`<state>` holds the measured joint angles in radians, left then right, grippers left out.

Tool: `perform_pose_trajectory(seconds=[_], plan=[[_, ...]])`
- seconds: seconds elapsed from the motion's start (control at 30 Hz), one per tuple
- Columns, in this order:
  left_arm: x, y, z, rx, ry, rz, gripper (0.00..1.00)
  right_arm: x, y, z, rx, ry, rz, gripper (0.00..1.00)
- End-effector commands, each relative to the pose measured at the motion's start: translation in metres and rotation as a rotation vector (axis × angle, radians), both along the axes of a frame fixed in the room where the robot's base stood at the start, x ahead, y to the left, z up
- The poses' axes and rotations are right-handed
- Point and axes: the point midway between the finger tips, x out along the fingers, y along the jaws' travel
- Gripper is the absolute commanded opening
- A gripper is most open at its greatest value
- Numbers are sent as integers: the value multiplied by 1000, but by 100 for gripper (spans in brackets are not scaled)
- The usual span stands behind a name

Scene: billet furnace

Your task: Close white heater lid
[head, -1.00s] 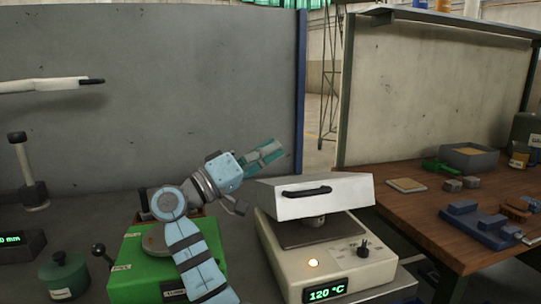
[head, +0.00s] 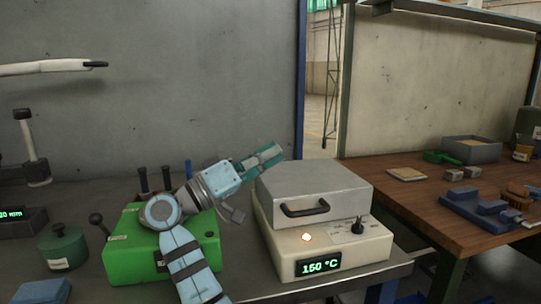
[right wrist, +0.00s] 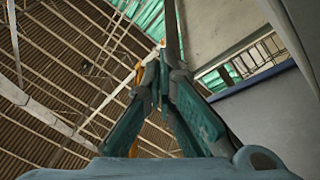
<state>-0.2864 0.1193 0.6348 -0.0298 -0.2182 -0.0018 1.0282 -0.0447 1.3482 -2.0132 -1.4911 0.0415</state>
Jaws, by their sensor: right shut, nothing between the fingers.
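The white heater (head: 320,245) stands on the grey bench right of centre in the head view. Its lid (head: 315,183) lies down flat on the base, with the dark handle (head: 306,207) at the front. The display reads 150 °C. My right gripper (head: 277,152) is at the lid's back left, raised above it, with its fingers pointing up and right. It is shut and empty; its teal fingers also show in the right wrist view (right wrist: 162,55). I cannot tell from the picture whether it touches the lid's rear edge. My left gripper is not in view.
A green box (head: 150,262) stands left of the heater under my right arm. A dark green pot (head: 62,248) is further left. A wooden table (head: 440,215) with trays and blocks is at the right. A grey wall rises behind the bench.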

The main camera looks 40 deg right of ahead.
Motion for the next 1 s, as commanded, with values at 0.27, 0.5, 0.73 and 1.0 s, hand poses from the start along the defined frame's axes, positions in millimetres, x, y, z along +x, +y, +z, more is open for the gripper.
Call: perform_pose_trajectory(seconds=[0.27,0.5,0.73,1.0], plan=[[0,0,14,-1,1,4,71,-3,-6,21,-1,-2,-5,0],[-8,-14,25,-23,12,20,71,15,23,22,3,7,-3,0],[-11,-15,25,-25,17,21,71,36,63,0,1,2,-5,0],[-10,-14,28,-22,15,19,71,39,69,-1,0,0,-7,0]])
